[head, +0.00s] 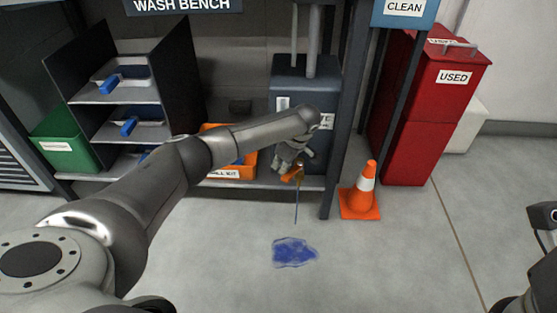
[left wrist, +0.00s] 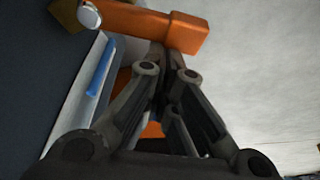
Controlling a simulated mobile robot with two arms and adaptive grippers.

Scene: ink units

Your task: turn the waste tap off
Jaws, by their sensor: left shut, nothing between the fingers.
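The waste tap's orange lever (head: 290,174) shows at the front of the dark blue tank (head: 287,82), whose label is partly hidden by my arm. A thin blue stream (head: 296,208) falls from the tap to a blue puddle (head: 294,252) on the floor. My left gripper (head: 294,161) is shut and empty at the tap. In the left wrist view the orange lever (left wrist: 186,33) lies across the top, right at the tips of my closed fingers (left wrist: 170,58); I cannot tell whether they touch it. My right gripper's fingers are not seen.
An orange bin (head: 230,173) stands on the low shelf behind my left arm. A bench post (head: 343,120) and an orange cone (head: 361,195) stand right of the tap. A red cabinet (head: 425,130) is farther right. The floor in front is clear apart from the puddle.

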